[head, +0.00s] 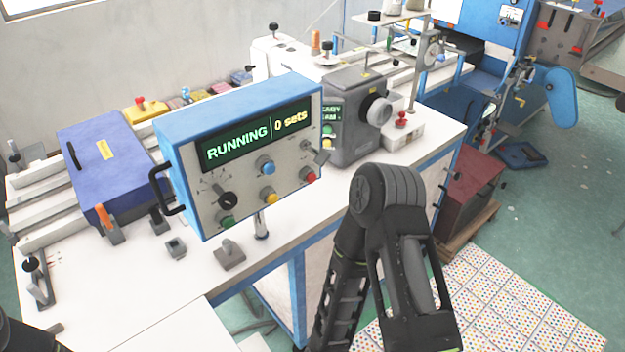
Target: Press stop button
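The blue control box (240,150) stands on the white bench, its front panel facing me. Its dark screen (259,136) reads "RUNNING" and "0 sets" in lit letters. A red button (307,174) sits at the right of the panel, below the screen. A yellow button (268,195), a blue button (266,165) and a green button (226,222) are on the same panel. No label for stop can be read. My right arm rises at the lower middle, bent, in front of the bench and right of the box. Neither gripper is in view.
A grey machine (357,112) stands behind and right of the box, with a red knob (401,120) beside it. A dark blue case (108,165) is at the left. A grey block (229,254) sits on the bench in front. The front of the white bench (130,290) is mostly clear.

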